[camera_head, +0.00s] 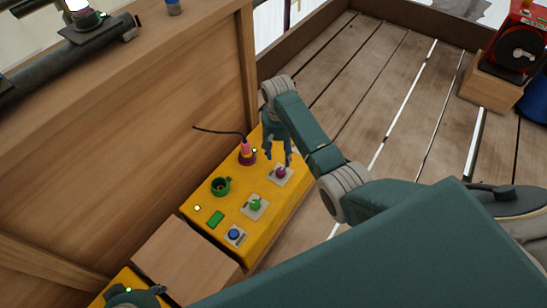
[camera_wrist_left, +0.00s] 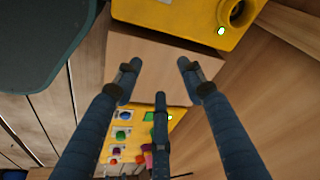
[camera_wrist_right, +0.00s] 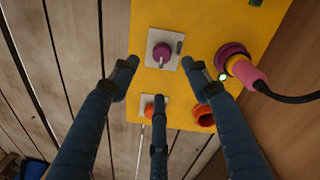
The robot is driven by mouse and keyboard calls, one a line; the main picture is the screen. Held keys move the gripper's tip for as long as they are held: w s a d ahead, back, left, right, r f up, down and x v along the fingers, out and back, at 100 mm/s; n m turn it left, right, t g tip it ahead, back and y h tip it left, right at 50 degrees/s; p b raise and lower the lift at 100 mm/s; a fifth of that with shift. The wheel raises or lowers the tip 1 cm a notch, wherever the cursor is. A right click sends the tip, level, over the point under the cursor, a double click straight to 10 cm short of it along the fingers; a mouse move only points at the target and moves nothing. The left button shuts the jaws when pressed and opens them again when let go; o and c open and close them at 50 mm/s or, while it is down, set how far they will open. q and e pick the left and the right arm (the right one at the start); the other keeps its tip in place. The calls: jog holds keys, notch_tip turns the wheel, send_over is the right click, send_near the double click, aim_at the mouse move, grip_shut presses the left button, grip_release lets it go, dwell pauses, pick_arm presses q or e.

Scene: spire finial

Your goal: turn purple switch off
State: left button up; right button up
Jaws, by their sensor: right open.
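The purple switch (camera_head: 281,172) is a round knob on a pale square plate on the yellow panel (camera_head: 207,232), at its far right end in the head view. In the right wrist view the purple switch (camera_wrist_right: 162,52) lies ahead, between the fingertips in the picture; a grey mark is beside the knob. My right gripper (camera_head: 278,158) is open and empty, just above the panel at this switch; I cannot tell whether it touches it. My left gripper (camera_wrist_left: 158,78) is open and empty, over a wooden block. The knob's exact setting is unclear.
A pink plug (camera_head: 246,150) with a black cable sits in a purple socket beside a lit green lamp. A green switch (camera_head: 255,205), blue switch (camera_head: 234,235) and green socket (camera_head: 221,186) share the panel. The right wrist view adds an orange switch (camera_wrist_right: 149,107). A wooden wall (camera_head: 110,130) rises left.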

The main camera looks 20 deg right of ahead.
aim_at(281, 170)
notch_tip(281, 170, down, 3)
jog(key=shift+w+r+b, duration=0.1)
jog(key=shift+w+b, duration=0.05)
jog(key=shift+b, duration=0.55)
jog(key=f+b, duration=0.2)
jog(key=f, duration=0.4)
jog(key=shift+d+b, duration=0.2)
jog(key=shift+b, duration=0.15)
pick_arm(q)
jog(key=w+d+r+t+h, duration=0.1)
jog(key=w+r+t, duration=0.3)
jog(key=w, duration=0.4)
jog(key=shift+w+d+r+t+b, duration=0.15)
jog(key=shift+d+r+t+b, duration=0.15)
jog(key=shift+d+r, duration=0.45)
pick_arm(e)
jog(key=shift+f, duration=0.9)
jog(key=c, duration=1.1)
